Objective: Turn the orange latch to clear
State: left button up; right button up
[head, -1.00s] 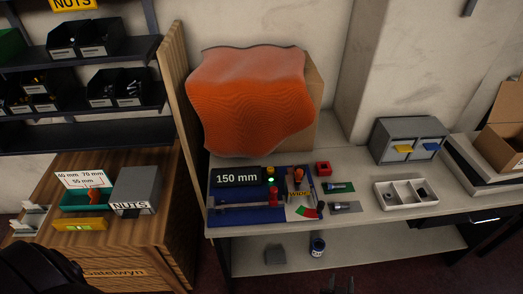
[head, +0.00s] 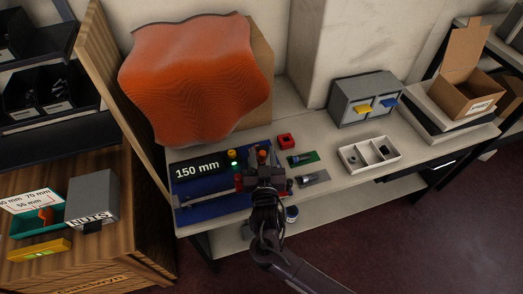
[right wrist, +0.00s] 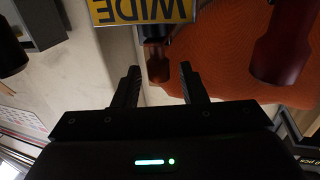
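My right gripper (head: 262,172) is over the right end of the blue fixture board (head: 215,200), hiding part of it. A small orange-topped piece (head: 262,156), possibly the orange latch, shows just behind it. In the right wrist view the right gripper (right wrist: 159,68) is open, its two fingers apart. An orange-brown piece with a dark collar (right wrist: 158,66) shows between and beyond the fingertips; I cannot tell whether it is the latch or whether it is touched. A yellow WIDE plate (right wrist: 140,11) appears upside down above the fingers. My left gripper is not in view.
A red post (head: 238,182) and the 150 mm sign (head: 198,169) stand left of the gripper. A red box (head: 285,141), a white divided tray (head: 368,154) and a grey drawer unit (head: 362,98) are to the right. An orange cloth (head: 195,80) drapes a box behind.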

jog(key=shift+w, duration=0.55)
jog(key=shift+s, duration=0.1)
jog(key=shift+c, duration=0.5)
grip_shut()
